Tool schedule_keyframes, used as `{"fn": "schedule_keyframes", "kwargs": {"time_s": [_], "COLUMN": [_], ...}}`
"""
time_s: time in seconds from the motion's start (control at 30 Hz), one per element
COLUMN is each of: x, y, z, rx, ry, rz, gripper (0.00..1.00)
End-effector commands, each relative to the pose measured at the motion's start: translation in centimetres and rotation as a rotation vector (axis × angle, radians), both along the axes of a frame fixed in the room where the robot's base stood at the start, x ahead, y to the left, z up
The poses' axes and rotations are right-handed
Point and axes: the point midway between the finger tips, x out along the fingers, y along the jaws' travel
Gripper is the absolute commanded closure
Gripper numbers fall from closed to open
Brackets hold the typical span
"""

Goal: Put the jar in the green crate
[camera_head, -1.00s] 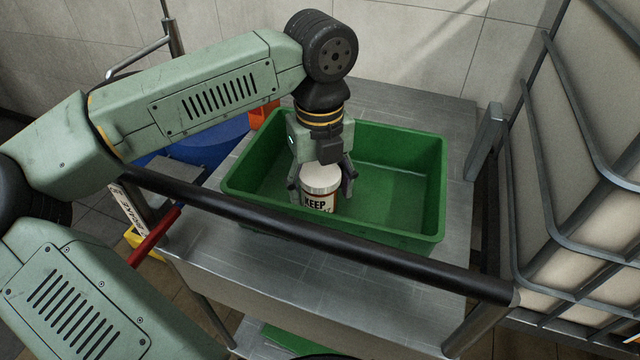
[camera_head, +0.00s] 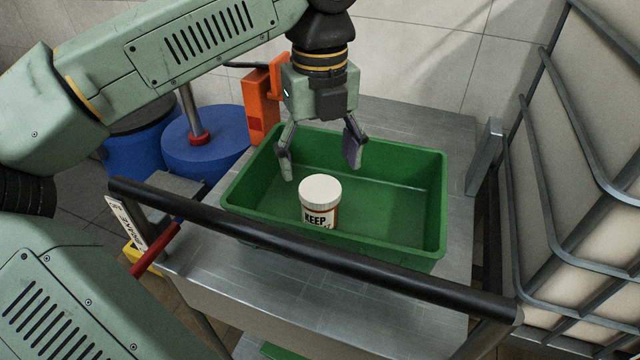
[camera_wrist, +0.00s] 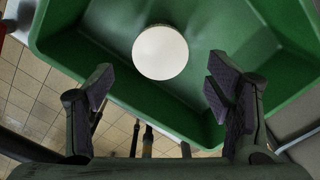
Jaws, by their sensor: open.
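The jar (camera_head: 320,203) has a white lid and a label reading "KEEP". It stands upright inside the green crate (camera_head: 405,160), toward the crate's near side. In the wrist view the jar's round lid (camera_wrist: 160,52) shows from above, within the crate (camera_wrist: 110,25). My gripper (camera_head: 322,172) is open and empty, above the crate and above the jar, clear of it. In the wrist view the two fingers (camera_wrist: 160,95) are spread apart with nothing between them.
The crate sits on a metal cart (camera_head: 455,180) with a black handle bar (camera_head: 300,240) in front. A caged white tank (camera_head: 580,180) stands at the right. Blue drums (camera_head: 205,150) and an orange part (camera_head: 262,105) are at the left behind. The crate's right half is empty.

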Motion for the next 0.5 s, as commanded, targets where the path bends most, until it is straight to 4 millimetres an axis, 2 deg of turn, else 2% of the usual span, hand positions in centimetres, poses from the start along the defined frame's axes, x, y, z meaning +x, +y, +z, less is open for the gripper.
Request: {"fn": "schedule_keyframes", "kwargs": {"time_s": [0.1, 0.2, 0.5], "x": [0.1, 0.0, 0.0], "y": [0.0, 0.0, 0.0], "z": [1.7, 2.5, 2.9], "rx": [0.002, -0.001, 0.000], "ry": [-0.001, 0.000, 0.000], "rz": [0.001, 0.000, -0.001], "gripper": [0.27, 0.27, 0.27]}}
